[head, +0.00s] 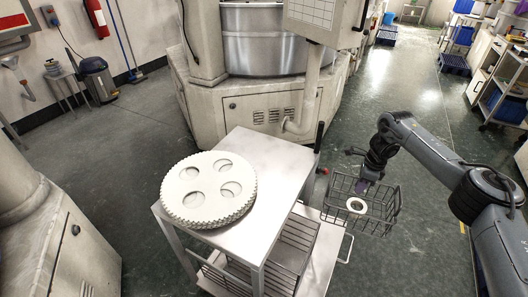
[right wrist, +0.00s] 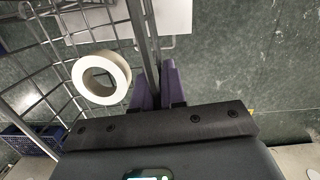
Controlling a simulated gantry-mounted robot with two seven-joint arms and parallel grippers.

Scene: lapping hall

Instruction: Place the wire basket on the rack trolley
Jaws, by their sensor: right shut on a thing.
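The wire basket (head: 385,215) is a dark open mesh basket hanging just right of the trolley in the head view, roughly level. A white ring-shaped roll (head: 356,212) shows inside it. My right gripper (head: 365,184) is shut on the basket's rim. In the right wrist view its purple fingers (right wrist: 160,86) close on a wire of the basket (right wrist: 146,40), with the white roll (right wrist: 121,76) to the left. The rack trolley (head: 272,158) has a flat metal top, wire racks below and a low shelf sticking out to the right. My left gripper is out of view.
A stack of white toothed discs (head: 208,190) covers the left part of the trolley top; its right part is bare. A large machine (head: 262,100) stands behind the trolley. The floor (head: 410,110) right of it is open. Shelving (head: 505,85) stands far right.

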